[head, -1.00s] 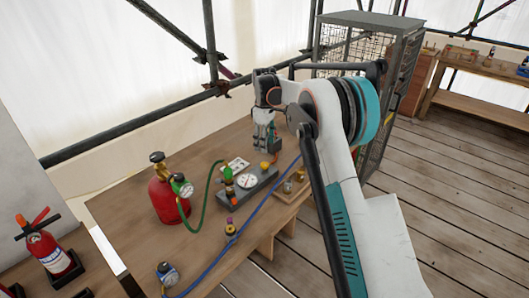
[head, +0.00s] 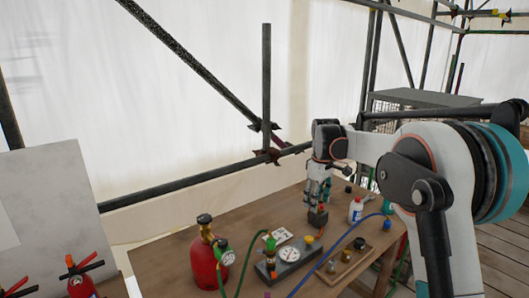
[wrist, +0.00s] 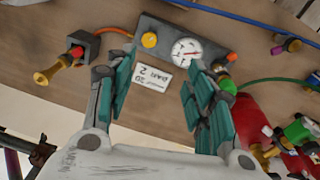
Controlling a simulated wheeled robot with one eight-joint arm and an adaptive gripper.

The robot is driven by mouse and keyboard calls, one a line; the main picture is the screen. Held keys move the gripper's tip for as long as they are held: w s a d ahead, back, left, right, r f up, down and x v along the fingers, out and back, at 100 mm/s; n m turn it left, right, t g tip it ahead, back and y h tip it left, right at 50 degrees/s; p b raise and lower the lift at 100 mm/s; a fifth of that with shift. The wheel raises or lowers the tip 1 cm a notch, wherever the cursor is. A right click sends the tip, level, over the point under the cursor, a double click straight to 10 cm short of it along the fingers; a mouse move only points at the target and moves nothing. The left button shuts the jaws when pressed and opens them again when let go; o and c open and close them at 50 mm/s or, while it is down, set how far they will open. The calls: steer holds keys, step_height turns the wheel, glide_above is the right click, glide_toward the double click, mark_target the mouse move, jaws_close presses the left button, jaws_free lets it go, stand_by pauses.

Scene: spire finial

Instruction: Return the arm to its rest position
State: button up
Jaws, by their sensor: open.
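My gripper (head: 318,190) hangs over the back of the wooden bench in the head view, fingers pointing down. In the wrist view my gripper (wrist: 157,75) has its two teal-padded fingers spread, with nothing between them but a white printed card (wrist: 153,78) lying on the bench below. My arm reaches in from the right, bent at its large teal joint. A dark block with a red top (head: 318,216) stands just below the fingers in the head view; whether they touch it cannot be told there. In the wrist view the block (wrist: 85,43) lies outside the fingers.
A gauge block (head: 284,262) with hoses stands in front of the gripper. A red cylinder (head: 206,264) is to its left. A white bottle (head: 356,210) and a wooden tray (head: 346,266) are to the right. Scaffold poles (head: 266,85) cross behind, and a mesh cage (head: 420,98) stands back right.

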steer(key=s+r+m+t, duration=0.2)
steer(key=s+r, duration=0.3)
steer(key=s, duration=0.6)
steer(key=s+r+m+t, duration=0.1)
steer(key=s+r+m, duration=0.3)
steer(key=s, duration=0.7)
steer(key=s+f+m+t, duration=0.1)
steer(key=s+f, duration=0.2)
steer(key=s, duration=0.7)
steer(key=s+f+m+t, duration=0.1)
steer(key=s+f+t, duration=0.1)
steer(key=s, duration=0.7)
steer(key=shift+s+d+f+m, duration=0.2)
steer(key=shift+s+f+m, duration=0.2)
steer(key=shift+f, duration=0.35)
